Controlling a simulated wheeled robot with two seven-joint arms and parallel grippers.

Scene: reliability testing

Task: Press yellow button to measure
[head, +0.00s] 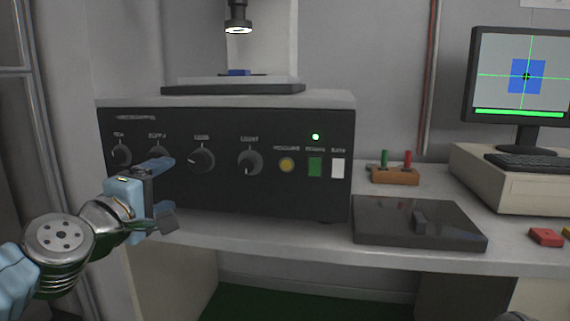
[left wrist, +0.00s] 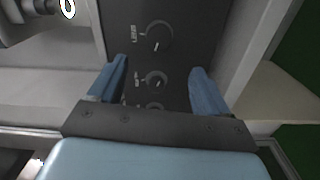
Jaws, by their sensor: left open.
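The yellow button (head: 287,165) is round and sits under a label on the black front panel of the measuring machine (head: 225,185). It is right of several dark knobs and left of a green button (head: 315,167) and a white button (head: 338,168). My left gripper (head: 168,190) is open and empty in front of the left part of the panel, well left of the yellow button. In the left wrist view its two blue fingers (left wrist: 160,88) are spread, with panel knobs (left wrist: 157,36) showing between and beyond them. The yellow button is not visible there. My right gripper is not in view.
A blue piece (head: 239,72) lies on the stage under a lit lens (head: 238,28). A green lamp (head: 316,137) glows on the panel. Right are a dark plate (head: 385,232), a wooden holder (head: 393,175) and a monitor (head: 522,112) showing a blue square with crosshairs.

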